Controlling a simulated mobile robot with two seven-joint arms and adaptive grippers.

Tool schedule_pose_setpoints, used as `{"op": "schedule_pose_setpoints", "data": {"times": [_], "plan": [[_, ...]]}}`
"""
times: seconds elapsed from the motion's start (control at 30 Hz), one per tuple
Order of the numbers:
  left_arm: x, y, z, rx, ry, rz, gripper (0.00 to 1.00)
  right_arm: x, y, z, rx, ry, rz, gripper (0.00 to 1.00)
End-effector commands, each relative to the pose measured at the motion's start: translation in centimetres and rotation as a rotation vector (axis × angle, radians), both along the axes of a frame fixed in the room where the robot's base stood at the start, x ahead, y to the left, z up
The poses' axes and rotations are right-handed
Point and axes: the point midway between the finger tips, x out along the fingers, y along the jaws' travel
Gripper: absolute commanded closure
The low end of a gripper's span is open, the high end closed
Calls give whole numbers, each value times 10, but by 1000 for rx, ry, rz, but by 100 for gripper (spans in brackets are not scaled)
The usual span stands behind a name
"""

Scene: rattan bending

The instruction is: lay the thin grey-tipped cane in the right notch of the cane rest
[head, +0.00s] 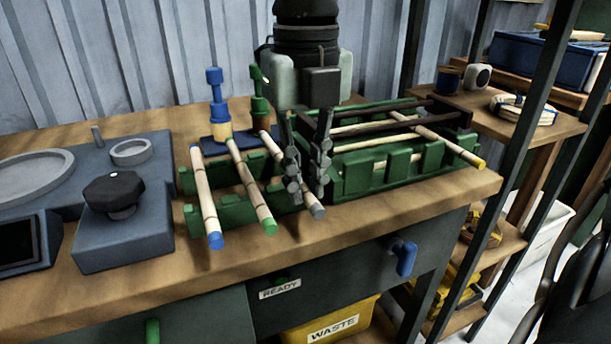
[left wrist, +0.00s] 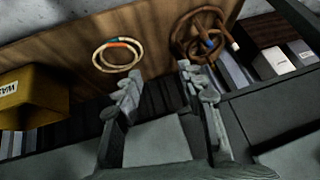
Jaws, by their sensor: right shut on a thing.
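The thin grey-tipped cane (head: 312,205) is held in my right gripper (head: 308,185), which is shut on it. It slants over the right end of the green cane rest (head: 236,211), its grey tip toward the front edge. The fingers hide its middle, and I cannot tell whether it touches the right notch. A blue-tipped cane (head: 204,195) lies across the left of the rest and a green-tipped cane (head: 249,185) across its middle. My left gripper (left wrist: 164,82) shows in the left wrist view, open and empty.
A green rack (head: 376,172) with a yellow-tipped cane (head: 440,142) across it stands right of my right gripper. Blue and green clamp-like pieces (head: 217,110) stand behind the rest. A grey device with a black knob (head: 115,193) is at left. In the left wrist view, a cane coil (left wrist: 118,56) lies beyond the fingers.

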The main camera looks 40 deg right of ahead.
Motion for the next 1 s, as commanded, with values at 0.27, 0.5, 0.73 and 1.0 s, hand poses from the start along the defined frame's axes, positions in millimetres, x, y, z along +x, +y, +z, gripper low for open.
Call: {"op": "schedule_pose_setpoints", "data": {"times": [0.27,0.5,0.73,1.0], "plan": [[5,-5,3,-13,-23,-5,60,0,0,0,0,0,0,71],[4,-4,3,-11,-21,-3,60,0,0,0,0,0,0,65],[0,2,3,1,1,6,60,0,0,2,0,0,0,65],[-32,29,-9,55,158,61,60,1,0,45,-2,-6,-2,65]]}}
